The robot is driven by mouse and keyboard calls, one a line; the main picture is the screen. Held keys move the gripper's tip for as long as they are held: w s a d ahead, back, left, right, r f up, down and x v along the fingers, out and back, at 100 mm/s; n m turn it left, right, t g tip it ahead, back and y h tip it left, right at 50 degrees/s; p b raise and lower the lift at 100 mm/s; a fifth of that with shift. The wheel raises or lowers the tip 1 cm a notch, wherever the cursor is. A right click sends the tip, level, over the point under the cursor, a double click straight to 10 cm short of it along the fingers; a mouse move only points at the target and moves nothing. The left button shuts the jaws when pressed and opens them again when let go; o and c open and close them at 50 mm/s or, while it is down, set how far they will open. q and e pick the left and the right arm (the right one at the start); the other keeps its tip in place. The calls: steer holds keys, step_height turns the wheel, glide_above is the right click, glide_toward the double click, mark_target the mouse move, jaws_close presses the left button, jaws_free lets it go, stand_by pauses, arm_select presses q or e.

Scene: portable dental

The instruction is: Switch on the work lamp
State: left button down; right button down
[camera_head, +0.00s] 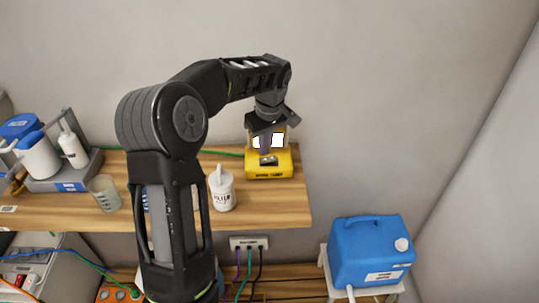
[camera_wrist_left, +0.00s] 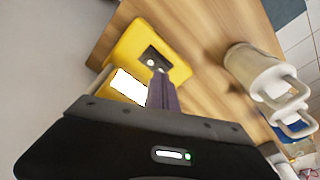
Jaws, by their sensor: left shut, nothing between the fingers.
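The work lamp (camera_head: 283,168) is a yellow box with a dark switch plate on top and a bright white panel behind it. It stands at the right end of the wooden shelf. My left gripper (camera_head: 265,150) points down over it, fingers shut and empty, partly covering the white panel. In the left wrist view, the lamp (camera_wrist_left: 179,69) shows its dark switch plate (camera_wrist_left: 152,57) with a small light knob. The shut fingertips (camera_wrist_left: 161,74) are right beside this plate; I cannot tell whether they touch it. My right gripper is not in view.
A rack with bottles (camera_head: 60,172) is at the far left. A power strip (camera_head: 249,242) hangs below the shelf, and a blue canister (camera_head: 370,255) stands lower right.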

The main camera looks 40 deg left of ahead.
mark_target(265, 160)
arm_select(q)
step_height(265, 160, up, 5)
steer(key=p, duration=0.2)
steer(key=shift+f+p, duration=0.1)
steer(key=shift+p, duration=0.3)
stand_by(0.4)
